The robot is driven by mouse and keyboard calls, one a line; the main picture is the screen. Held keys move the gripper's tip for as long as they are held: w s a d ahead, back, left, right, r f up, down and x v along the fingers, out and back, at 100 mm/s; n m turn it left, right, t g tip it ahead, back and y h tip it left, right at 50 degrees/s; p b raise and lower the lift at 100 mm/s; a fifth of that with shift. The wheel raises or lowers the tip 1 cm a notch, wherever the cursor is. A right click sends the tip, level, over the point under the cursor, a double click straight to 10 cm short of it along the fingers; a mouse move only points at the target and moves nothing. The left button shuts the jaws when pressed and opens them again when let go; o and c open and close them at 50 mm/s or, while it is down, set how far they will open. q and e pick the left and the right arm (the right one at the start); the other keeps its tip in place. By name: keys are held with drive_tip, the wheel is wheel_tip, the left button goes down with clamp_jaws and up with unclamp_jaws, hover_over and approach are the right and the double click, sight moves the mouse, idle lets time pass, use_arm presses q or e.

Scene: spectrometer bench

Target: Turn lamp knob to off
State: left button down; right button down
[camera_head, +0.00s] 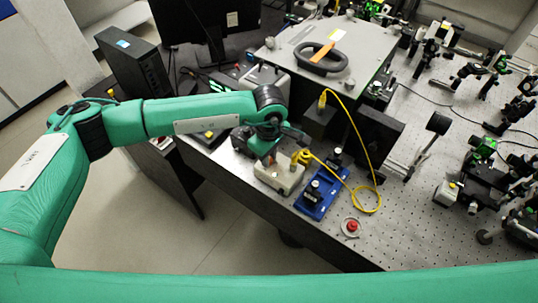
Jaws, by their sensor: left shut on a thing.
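My left gripper (283,161) is at a small whitish box (281,179) near the front edge of the bench. Its jaws point down at the top of this box and are shut on a small part there, which appears to be the lamp knob. The fingers and wrist hide the knob, so its setting cannot be read. A yellow cylinder (303,157) with a yellow cable stands right beside the jaws. My right gripper is not in view.
A blue mount plate (321,193) with black parts and a red button (351,227) lie to the right. A yellow cable (371,150) loops over the bench. A large grey box (303,38) stands behind. Optics crowd the right; bare perforated bench (400,225) lies front right.

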use_arm(q)
drive_tip(key=n+b, duration=0.2)
drive_tip(key=b, duration=0.2)
drive_tip(key=n+b, duration=0.2)
drive_tip(key=b, duration=0.1)
drive_tip(key=n+b, duration=0.3)
drive_tip(key=b, duration=0.1)
drive_tip(key=shift+f+b, duration=0.25)
drive_tip(key=shift+b, duration=0.05)
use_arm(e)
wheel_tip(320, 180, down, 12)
use_arm(q)
drive_tip(key=shift+r+n+b, duration=0.1)
drive_tip(key=shift+n+b, duration=0.6)
drive_tip(key=shift+b, duration=0.1)
drive_tip(key=shift+r+n+b, duration=0.2)
drive_tip(key=shift+n+b, duration=0.5)
drive_tip(key=shift+b, duration=0.05)
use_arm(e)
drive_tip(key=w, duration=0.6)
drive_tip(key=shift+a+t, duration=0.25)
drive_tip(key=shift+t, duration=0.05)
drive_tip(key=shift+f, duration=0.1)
use_arm(q)
drive_tip(key=c, duration=1.3)
unclamp_jaws()
